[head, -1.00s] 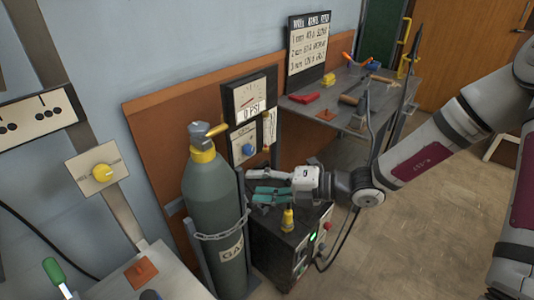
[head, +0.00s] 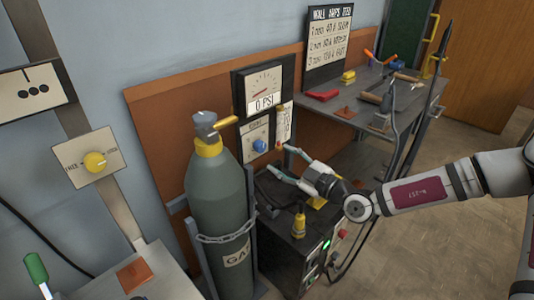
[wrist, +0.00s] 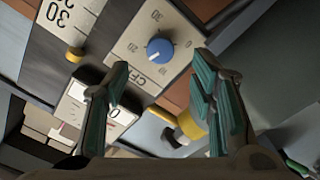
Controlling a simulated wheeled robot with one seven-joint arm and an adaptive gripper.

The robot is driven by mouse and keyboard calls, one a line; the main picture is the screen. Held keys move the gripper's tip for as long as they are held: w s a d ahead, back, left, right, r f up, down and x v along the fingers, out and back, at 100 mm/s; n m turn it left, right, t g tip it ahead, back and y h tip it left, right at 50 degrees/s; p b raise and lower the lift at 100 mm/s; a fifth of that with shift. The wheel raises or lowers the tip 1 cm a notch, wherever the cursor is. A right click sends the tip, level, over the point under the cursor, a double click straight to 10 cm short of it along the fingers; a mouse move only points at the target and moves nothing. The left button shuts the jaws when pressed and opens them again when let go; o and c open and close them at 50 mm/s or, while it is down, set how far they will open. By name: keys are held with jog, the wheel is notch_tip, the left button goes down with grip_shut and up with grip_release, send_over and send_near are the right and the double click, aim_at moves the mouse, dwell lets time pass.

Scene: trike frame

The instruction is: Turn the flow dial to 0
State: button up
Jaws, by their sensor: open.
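The flow dial is a round blue knob (head: 259,146) on a pale panel marked CFH, below the 0 PSI gauge (head: 263,90). In the wrist view the blue knob (wrist: 160,49) sits on its panel with numbers around it, including a 0 to its right. My gripper (head: 276,157) is open in front of the panel, fingers pointing at the knob. In the wrist view the teal fingertips of my gripper (wrist: 160,65) appear either side of the knob, with nothing between them and no visible contact.
A green gas cylinder (head: 213,205) with a yellow collar stands left of the panel. A dark machine (head: 283,235) with a yellow-topped fitting is below my gripper. An orange marker (wrist: 75,55) is on the scale beside the dial. A tool bench (head: 375,95) is behind right.

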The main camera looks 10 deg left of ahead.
aim_at(263, 149)
jog(key=b+x, duration=0.1)
jog(key=x, duration=0.6)
jog(key=shift+a+b, duration=0.15)
jog(key=shift+b, duration=0.25)
jog(key=shift+c, duration=0.2)
jog(key=c, duration=1.1)
